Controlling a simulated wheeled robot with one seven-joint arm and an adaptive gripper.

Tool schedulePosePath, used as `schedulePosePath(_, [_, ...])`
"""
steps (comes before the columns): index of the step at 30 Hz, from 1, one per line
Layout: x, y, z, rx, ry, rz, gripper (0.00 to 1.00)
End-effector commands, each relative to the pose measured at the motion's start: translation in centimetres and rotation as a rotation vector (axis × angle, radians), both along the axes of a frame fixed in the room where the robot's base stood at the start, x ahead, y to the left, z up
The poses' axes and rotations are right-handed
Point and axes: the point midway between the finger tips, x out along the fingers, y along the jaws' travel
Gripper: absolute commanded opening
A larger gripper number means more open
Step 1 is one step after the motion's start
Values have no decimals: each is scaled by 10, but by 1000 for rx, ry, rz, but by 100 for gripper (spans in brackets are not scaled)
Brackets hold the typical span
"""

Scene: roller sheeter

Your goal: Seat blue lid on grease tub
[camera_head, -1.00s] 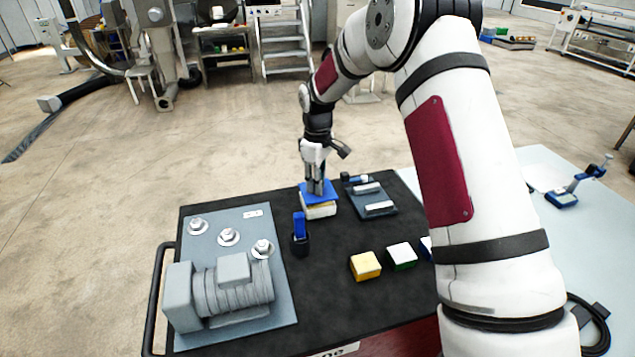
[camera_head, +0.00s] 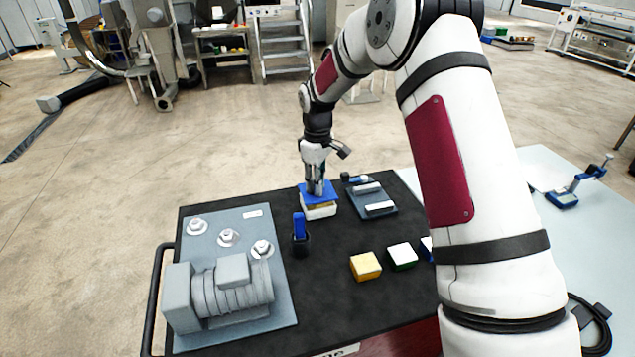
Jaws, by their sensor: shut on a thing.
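The blue lid (camera_head: 318,198) is a flat square piece at the far middle of the cart top. My gripper (camera_head: 317,190) points down and is shut on it from above. The grease tub (camera_head: 320,213) is a white box directly beneath the lid. A yellowish strip shows between the lid and the tub's front rim, so the lid does not look flush there. Whether the lid touches the rim elsewhere is hidden by the lid and gripper.
A blue-handled tool in a black cup (camera_head: 300,245) stands in front of the tub. A grey tray with small parts (camera_head: 371,197) lies just right. A motor on a grey plate (camera_head: 235,290) fills the left. Yellow (camera_head: 365,266) and green-white blocks (camera_head: 402,256) sit nearer.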

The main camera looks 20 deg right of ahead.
Motion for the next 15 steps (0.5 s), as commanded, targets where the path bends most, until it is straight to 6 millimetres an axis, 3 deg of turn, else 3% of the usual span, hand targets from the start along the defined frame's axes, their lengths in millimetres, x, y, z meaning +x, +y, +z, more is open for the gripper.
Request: schedulePosePath(15, [0,0,-12,0,1,0,0])
